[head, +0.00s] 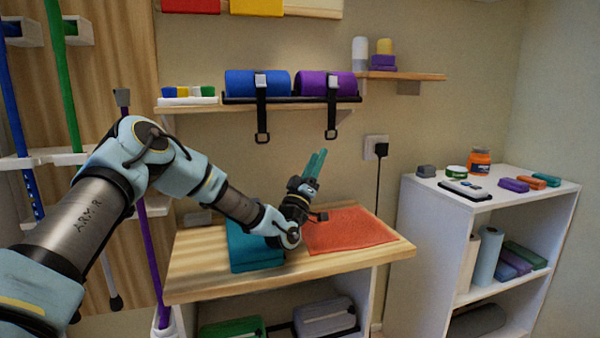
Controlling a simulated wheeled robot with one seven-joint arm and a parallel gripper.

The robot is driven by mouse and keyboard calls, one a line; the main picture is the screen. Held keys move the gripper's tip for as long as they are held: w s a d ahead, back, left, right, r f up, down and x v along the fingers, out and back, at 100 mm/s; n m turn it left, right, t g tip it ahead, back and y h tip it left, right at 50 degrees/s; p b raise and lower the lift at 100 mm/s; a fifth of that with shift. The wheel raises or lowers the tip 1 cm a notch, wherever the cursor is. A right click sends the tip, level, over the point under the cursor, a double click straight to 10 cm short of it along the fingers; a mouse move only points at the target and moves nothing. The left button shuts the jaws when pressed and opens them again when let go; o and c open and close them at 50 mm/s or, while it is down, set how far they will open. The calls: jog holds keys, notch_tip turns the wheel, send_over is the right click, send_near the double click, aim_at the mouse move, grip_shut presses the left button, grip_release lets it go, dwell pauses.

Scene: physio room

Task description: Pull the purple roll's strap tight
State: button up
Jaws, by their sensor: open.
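The purple roll (318,84) lies on the wall shelf, to the right of a blue roll (250,83). A black strap (331,108) with a pale buckle (333,80) goes over the purple roll and hangs below the shelf edge, ending in a black loop (331,135). The blue roll has a similar strap (262,110) and loop. My gripper (316,163) is open and points up, below the purple roll's strap loop and a little left of it in the picture. It appears apart from the loop, and nothing shows between its fingers.
The wooden table (380,253) below holds a teal folded item (250,250) and an orange-red towel (350,230). A socket (376,147) with a plugged cord is on the wall to the right. A white cabinet (415,235) stands at right. Sticks lean in racks at left.

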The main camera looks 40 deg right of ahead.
jog(key=s+a+b, duration=0.1)
jog(key=s+a, duration=0.3)
jog(key=a, duration=0.6)
jog(key=shift+r, duration=0.15)
dwell(0.6)
